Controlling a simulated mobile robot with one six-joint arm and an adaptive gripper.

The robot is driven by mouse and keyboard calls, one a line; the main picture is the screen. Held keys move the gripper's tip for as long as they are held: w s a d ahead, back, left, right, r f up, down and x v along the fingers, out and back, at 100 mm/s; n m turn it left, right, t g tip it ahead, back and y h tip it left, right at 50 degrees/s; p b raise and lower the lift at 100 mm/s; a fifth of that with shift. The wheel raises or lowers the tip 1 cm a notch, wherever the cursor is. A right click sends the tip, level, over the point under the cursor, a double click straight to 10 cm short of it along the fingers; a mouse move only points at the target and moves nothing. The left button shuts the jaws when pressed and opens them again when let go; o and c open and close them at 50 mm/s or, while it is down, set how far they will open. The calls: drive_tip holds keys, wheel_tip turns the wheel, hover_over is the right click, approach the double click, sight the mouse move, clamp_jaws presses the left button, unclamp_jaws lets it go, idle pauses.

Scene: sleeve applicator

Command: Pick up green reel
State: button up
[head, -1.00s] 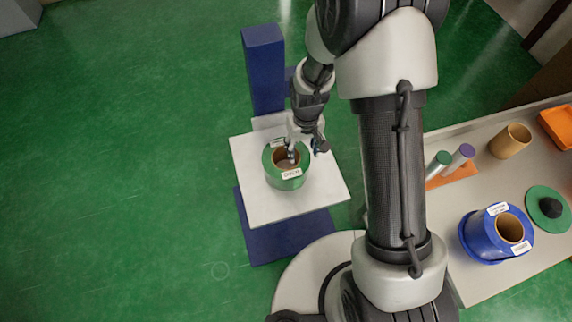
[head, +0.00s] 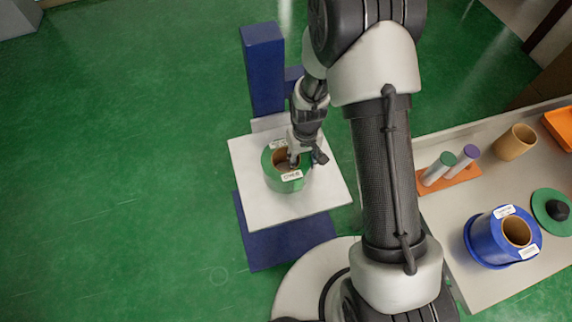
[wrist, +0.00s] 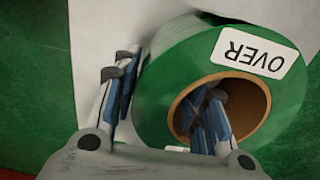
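The green reel (head: 273,177) stands on a white platform (head: 250,205), with its brown hollow core facing up. In the wrist view the green reel (wrist: 165,75) carries a white label reading "OVER". My gripper (head: 305,158) straddles the reel's wall. In the wrist view my gripper (wrist: 165,110) has one finger outside the reel at left and the other down inside the core. The fingers are spread with the wall between them. A small gap shows between the inner finger and the core wall; outer contact is unclear. The fingertips are partly hidden.
A blue post (head: 264,70) rises behind the platform, and a blue base (head: 290,245) lies below it. The table (head: 480,285) at right holds a blue reel (head: 485,240), a brown tube (head: 514,142), an orange rack (head: 455,176) and a green disc (head: 540,215).

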clamp_jaws()
idle(0.8)
